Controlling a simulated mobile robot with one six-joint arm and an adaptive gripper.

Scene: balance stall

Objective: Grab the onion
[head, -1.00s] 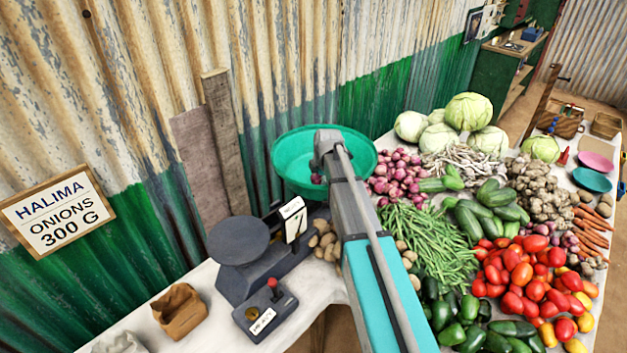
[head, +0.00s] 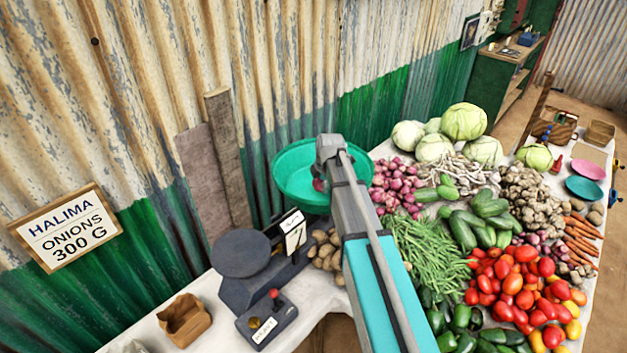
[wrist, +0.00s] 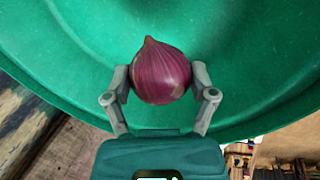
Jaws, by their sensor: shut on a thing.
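A purple-red onion (wrist: 161,72) sits between the two fingers of my gripper (wrist: 160,90) in the wrist view, with its pointed tip toward the top of the picture. My gripper is shut on it. Behind the onion is the inside of a green basin (wrist: 60,40). In the head view the green basin (head: 288,186) stands by the wall, and my gripper (head: 319,184) is at its right part with a bit of the onion showing. My arm hides part of the basin. I cannot tell whether the onion touches the basin.
A heap of onions (head: 398,182) lies right of the basin. Vegetables cover the table's right. A sign (head: 66,228) reads HALIMA ONIONS 300 G.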

